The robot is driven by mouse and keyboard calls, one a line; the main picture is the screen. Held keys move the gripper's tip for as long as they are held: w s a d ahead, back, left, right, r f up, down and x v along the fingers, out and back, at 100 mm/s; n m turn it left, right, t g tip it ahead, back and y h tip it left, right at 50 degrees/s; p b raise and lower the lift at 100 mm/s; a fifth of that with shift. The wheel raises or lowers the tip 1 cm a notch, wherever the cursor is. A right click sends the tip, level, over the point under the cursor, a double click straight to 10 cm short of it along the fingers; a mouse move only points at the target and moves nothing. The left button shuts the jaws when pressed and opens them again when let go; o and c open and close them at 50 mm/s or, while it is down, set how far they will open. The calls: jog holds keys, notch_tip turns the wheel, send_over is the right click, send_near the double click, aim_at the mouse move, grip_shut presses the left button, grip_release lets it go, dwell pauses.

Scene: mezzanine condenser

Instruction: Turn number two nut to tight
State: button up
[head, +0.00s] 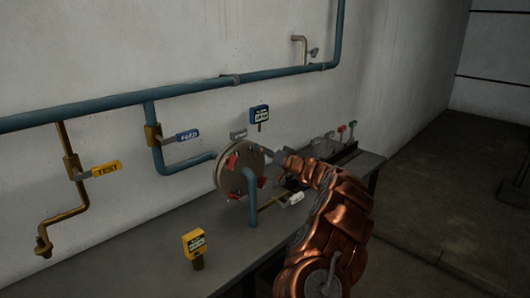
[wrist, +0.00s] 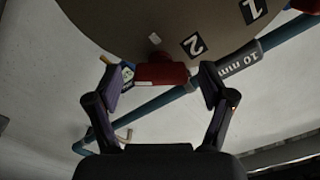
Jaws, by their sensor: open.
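The round grey flange (head: 232,181) stands upright on the bench, with red pieces around its rim. In the wrist view the flange face (wrist: 130,22) fills the top, with a "2" label (wrist: 192,45) and a "1" label (wrist: 253,10). A red nut (wrist: 162,75) sits at the flange edge beside the "2". My gripper (wrist: 160,82) is open, one finger on each side of this red nut, with a gap visible on each side. In the head view my gripper (head: 278,160) is at the flange's right side, and the nut there is hidden.
A yellow tagged item (head: 194,246) stands on the bench (head: 130,265).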

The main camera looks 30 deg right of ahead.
jog(key=c, duration=1.2)
jog(key=shift+o, duration=0.2)
jog(key=shift+f+m+b, duration=0.1)
jog(key=shift+m+b, duration=0.4)
jog(key=shift+b, duration=0.65)
jog(key=m+b, duration=0.2)
jog(key=b, duration=0.1)
jog(key=shift+f, duration=0.1)
jog(key=m, duration=0.3)
jog(key=m+b, duration=0.1)
jog(key=m, duration=0.2)
jog(key=m+b, duration=0.1)
jog(key=m, duration=0.1)
jog(key=shift+r+m, duration=0.3)
jog(key=shift+m, duration=0.1)
jog(key=m+p, duration=0.1)
jog(key=m, duration=0.3)
jog(key=shift+m, duration=0.4)
